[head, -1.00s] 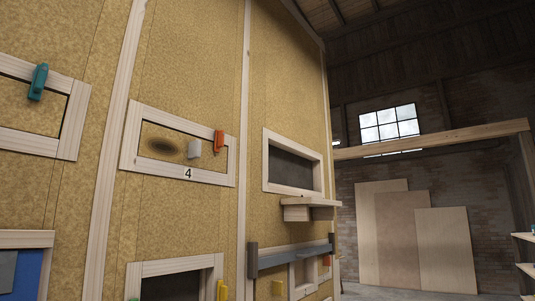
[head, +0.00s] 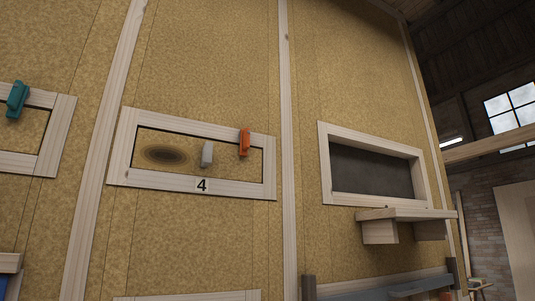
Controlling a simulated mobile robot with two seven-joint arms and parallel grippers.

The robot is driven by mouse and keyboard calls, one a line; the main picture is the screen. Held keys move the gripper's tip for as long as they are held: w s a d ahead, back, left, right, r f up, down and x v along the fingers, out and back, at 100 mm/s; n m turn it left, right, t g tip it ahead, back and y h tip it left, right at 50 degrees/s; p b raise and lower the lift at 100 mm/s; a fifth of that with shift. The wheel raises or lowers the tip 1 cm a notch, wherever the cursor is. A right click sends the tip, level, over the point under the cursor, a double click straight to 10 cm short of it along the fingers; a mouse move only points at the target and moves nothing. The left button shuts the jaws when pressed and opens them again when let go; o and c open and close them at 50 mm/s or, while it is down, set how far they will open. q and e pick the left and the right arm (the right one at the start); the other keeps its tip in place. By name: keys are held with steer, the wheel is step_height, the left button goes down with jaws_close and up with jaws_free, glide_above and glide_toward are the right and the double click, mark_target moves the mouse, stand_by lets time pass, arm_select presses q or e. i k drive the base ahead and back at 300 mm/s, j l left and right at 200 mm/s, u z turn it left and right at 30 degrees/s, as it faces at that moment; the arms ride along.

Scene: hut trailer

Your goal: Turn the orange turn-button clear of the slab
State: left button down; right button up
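The orange turn-button (head: 244,142) sits on the top rail of the frame marked 4, towards its right end. It stands roughly upright, and its lower part overlaps the slab. The slab (head: 180,143) is a tan panel inside the pale wooden frame (head: 120,150), with a dark oval patch on its left part. A light grey knob (head: 207,154) sticks out of the slab, left of the turn-button. Neither of my grippers shows in the head view.
A teal turn-button (head: 17,99) is on another frame at the left. A dark recessed opening (head: 371,172) with a wooden shelf (head: 405,214) below it juts out at the right. A grey bar (head: 385,285) runs along the lower right.

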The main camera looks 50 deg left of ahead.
mark_target(245, 136)
steer(key=i+u, duration=0.35)
steer(key=i+l+u, duration=0.1)
steer(key=i+u, duration=0.3)
steer(key=i+l+u, duration=0.35)
steer(key=i+j, duration=0.05)
steer(key=j, duration=0.05)
